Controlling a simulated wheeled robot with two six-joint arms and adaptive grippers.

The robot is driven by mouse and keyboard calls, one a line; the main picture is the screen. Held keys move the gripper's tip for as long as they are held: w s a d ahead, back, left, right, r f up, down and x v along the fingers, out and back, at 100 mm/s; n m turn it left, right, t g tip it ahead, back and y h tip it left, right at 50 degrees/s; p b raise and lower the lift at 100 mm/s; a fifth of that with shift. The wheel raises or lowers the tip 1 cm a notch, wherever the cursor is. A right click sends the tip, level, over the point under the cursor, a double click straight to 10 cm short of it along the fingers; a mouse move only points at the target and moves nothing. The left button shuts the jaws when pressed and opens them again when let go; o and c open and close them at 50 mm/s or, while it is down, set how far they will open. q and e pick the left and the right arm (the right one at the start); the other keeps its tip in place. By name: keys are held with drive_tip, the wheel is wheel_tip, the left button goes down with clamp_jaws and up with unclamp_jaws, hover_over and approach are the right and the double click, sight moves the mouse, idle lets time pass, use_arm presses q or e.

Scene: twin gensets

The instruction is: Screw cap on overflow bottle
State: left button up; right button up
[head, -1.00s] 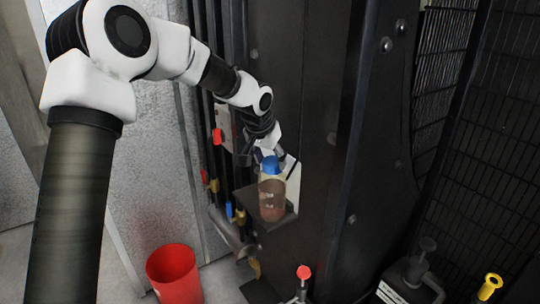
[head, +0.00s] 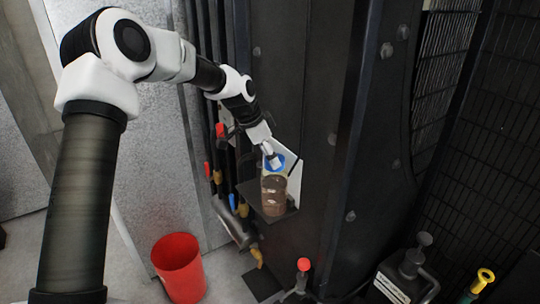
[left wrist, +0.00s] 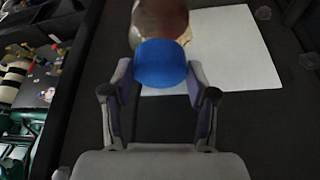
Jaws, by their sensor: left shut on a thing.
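The overflow bottle (head: 273,197) is a clear bottle with brown contents, standing on a small dark shelf (head: 250,194) on the side of the dark machine. The blue cap (head: 278,163) is at the top of the bottle; I cannot tell whether it is seated on the neck. My left gripper (head: 271,156) is shut on the blue cap from above. In the left wrist view the cap (left wrist: 160,66) sits between the two fingertips, with the bottle (left wrist: 161,20) just beyond it, blurred. My right gripper is not in view.
A white sheet (left wrist: 235,50) is on the dark panel behind the bottle. Hoses with red, blue and yellow fittings hang left of the shelf. A red bucket (head: 179,268) stands on the floor. A dark jug (head: 408,275) and a yellow-topped part (head: 484,278) are lower right.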

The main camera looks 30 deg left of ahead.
use_arm(q)
drive_tip(key=shift+f, duration=0.1)
drive_tip(key=m, duration=0.2)
drive_tip(key=m+g+h, duration=0.1)
drive_tip(key=m, duration=0.1)
drive_tip(key=shift+w+a+m+g, duration=0.15)
drive_tip(key=shift+a+m+g, duration=0.05)
drive_tip(key=shift+m+g, duration=0.1)
drive_tip(key=o, duration=1.2)
drive_tip(key=shift+w, duration=0.15)
drive_tip(key=shift+c, duration=0.5)
